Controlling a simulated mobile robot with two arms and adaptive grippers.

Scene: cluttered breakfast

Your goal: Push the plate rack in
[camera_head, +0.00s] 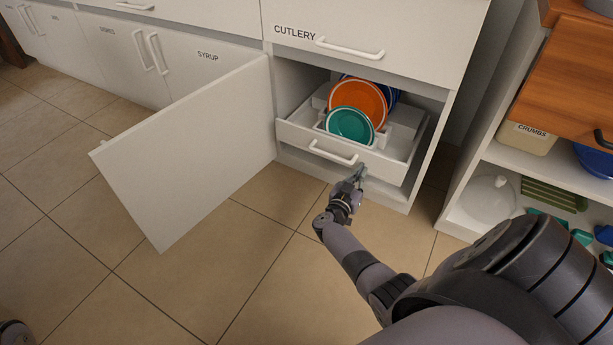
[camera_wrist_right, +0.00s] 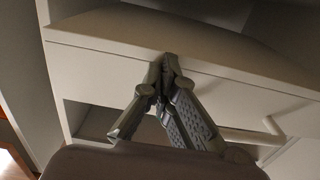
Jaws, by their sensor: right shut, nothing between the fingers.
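The plate rack (camera_head: 292,133) is a white pull-out drawer in the open lower cabinet, sticking out part way past the cabinet front. It holds an orange plate (camera_head: 372,96), a teal plate (camera_head: 350,125) and a blue plate (camera_head: 392,95) standing on edge. Its white bar handle (camera_head: 333,153) faces me. My right gripper (camera_head: 360,172) is shut and empty at the rack's front, just right of the handle. In the right wrist view its fingertips (camera_wrist_right: 170,62) are at the front panel (camera_wrist_right: 110,48); I cannot tell if they touch.
The cabinet door (camera_head: 190,150) stands wide open on the left. The cutlery drawer (camera_head: 375,40) above is closed. A shelf unit (camera_head: 540,160) with a white lidded container (camera_head: 488,198) and other items stands at the right. The tiled floor (camera_head: 210,270) in front is clear.

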